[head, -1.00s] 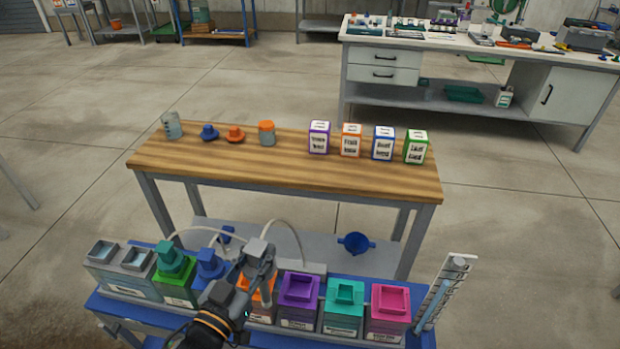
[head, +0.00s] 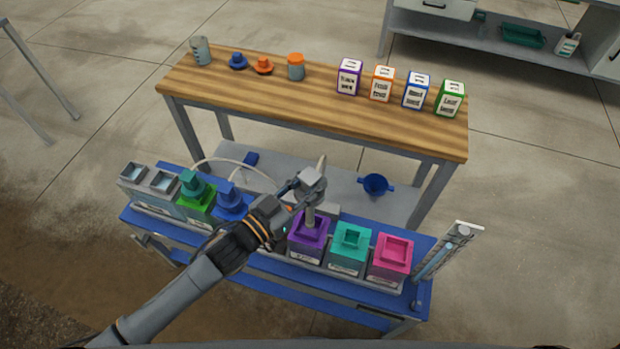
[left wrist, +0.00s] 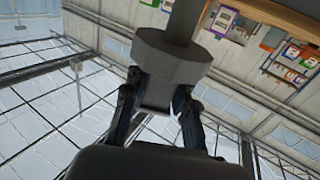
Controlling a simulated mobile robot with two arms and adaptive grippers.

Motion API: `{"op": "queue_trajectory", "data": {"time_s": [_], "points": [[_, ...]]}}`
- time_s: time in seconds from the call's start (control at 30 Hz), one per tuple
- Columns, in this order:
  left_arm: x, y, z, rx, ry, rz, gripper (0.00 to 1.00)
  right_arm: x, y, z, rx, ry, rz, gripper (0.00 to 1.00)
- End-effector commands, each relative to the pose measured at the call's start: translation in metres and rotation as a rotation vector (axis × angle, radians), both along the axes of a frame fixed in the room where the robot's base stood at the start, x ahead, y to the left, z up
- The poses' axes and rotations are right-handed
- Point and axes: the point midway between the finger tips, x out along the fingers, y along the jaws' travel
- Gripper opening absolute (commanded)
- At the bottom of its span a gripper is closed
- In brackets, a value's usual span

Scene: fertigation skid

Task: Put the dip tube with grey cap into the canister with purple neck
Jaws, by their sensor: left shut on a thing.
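My left gripper (head: 296,190) is shut on the dip tube with grey cap (head: 312,178), which also shows in the left wrist view (left wrist: 170,55). The cap sits between the fingertips, and the grey tube hangs down from it, roughly upright. The canister with purple neck (head: 306,247) stands in the row on the blue skid. The tube's lower end overlaps its square neck in the head view; I cannot tell whether it is inside the opening or just above it. My right gripper is not in view.
A teal canister (head: 348,253) and a pink canister (head: 391,262) stand to the right, then an upright gauge panel (head: 448,250). Green (head: 195,201) and blue (head: 231,207) capped canisters stand left. A wooden bench (head: 320,108) with jars and labelled boxes stands behind.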

Motion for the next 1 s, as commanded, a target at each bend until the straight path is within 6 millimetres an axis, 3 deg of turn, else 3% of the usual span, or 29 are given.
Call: {"op": "queue_trajectory", "data": {"time_s": [1.0], "points": [[0.0,0.0,-0.105,-0.001,-0.001,0.001,0.0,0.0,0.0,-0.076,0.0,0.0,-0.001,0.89]]}}
